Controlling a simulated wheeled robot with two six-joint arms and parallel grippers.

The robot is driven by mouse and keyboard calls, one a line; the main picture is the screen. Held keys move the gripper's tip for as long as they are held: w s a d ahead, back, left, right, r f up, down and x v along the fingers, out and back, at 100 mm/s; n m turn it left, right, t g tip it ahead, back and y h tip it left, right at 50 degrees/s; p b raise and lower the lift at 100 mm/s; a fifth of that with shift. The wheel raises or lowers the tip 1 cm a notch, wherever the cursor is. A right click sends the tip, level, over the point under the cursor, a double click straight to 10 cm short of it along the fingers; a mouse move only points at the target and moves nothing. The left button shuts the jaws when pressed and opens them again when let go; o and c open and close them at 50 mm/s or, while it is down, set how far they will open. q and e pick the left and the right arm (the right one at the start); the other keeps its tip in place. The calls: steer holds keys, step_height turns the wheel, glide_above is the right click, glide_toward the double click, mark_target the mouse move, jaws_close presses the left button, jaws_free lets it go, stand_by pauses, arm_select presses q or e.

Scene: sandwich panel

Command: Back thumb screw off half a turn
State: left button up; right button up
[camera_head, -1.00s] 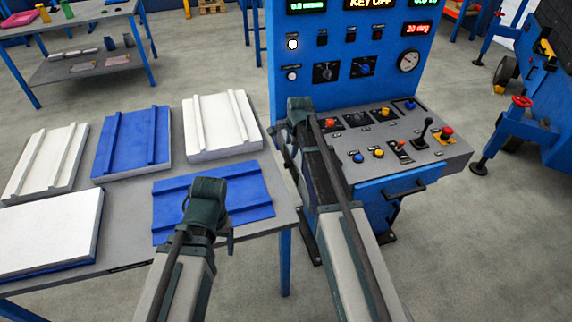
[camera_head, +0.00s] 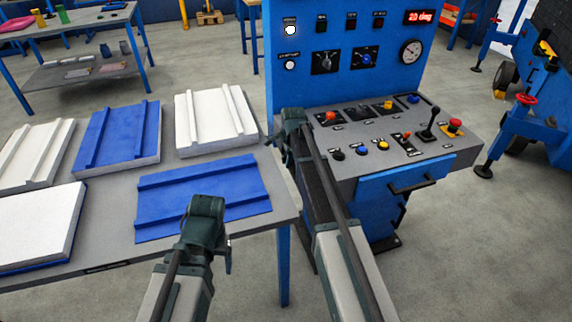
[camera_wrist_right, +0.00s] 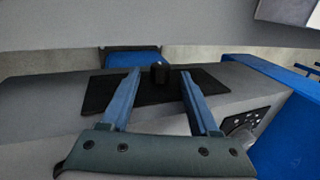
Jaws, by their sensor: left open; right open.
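In the right wrist view a small black knob (camera_wrist_right: 160,72), possibly the thumb screw, stands on a black plate (camera_wrist_right: 98,92) on a grey surface. My right gripper (camera_wrist_right: 162,80) is open, its two blue-grey fingers on either side of the knob's line. I cannot tell whether they touch it. In the head view my right gripper (camera_head: 283,143) is at the left end of the blue control console (camera_head: 300,60), and its arm hides part of the console top. I cannot pick out the knob there. My left gripper (camera_head: 226,250) is open and empty over the table's front edge.
The grey table (camera_head: 105,195) holds several blue and white panels, with a blue panel (camera_head: 200,195) nearest my left gripper. The console top carries buttons, a black lever (camera_head: 430,122) and a red emergency button (camera_head: 455,125).

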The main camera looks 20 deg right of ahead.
steer(key=shift+w+f, duration=0.1)
steer(key=shift+f, duration=0.2)
jaws_close()
steer(key=shift+r, duration=0.1)
steer(key=shift+w+r+g+p, duration=0.15)
steer(key=shift+w+g+p, duration=0.15)
steer(key=shift+g+p, duration=0.1)
steer(key=shift+g, duration=0.7)
steer(key=shift+s, duration=0.1)
